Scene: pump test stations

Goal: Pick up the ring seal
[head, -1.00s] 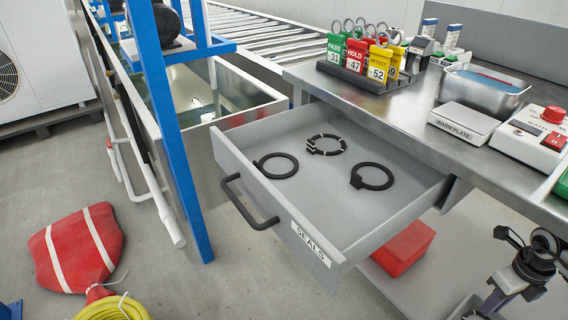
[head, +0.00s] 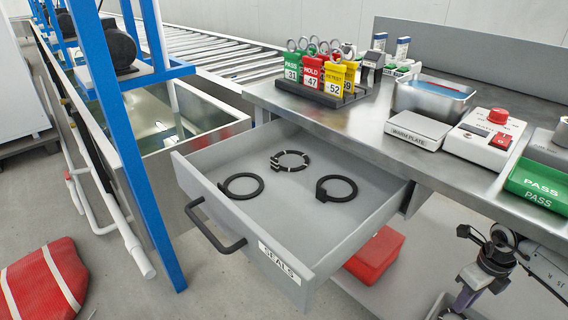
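Three dark ring seals lie flat and apart in the open grey drawer (head: 330,238) labelled SEALS. A plain black ring seal (head: 225,190) lies at the left, a second plain one (head: 352,192) at the right. A third (head: 276,161), with pale bands around it, lies farther back between them. Each has a small tab on its rim. My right gripper (head: 490,243) is at the lower right, outside the drawer and below the bench top, away from the seals. Its fingers are too small and dark to tell open from shut. My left gripper is out of view.
The bench (head: 400,150) above the drawer carries a tag rack (head: 320,93), a warm plate (head: 418,128), a metal tray (head: 432,100) and a green PASS tray (head: 540,185). A red bin (head: 375,258) sits below. A blue post (head: 125,150) stands left of the drawer.

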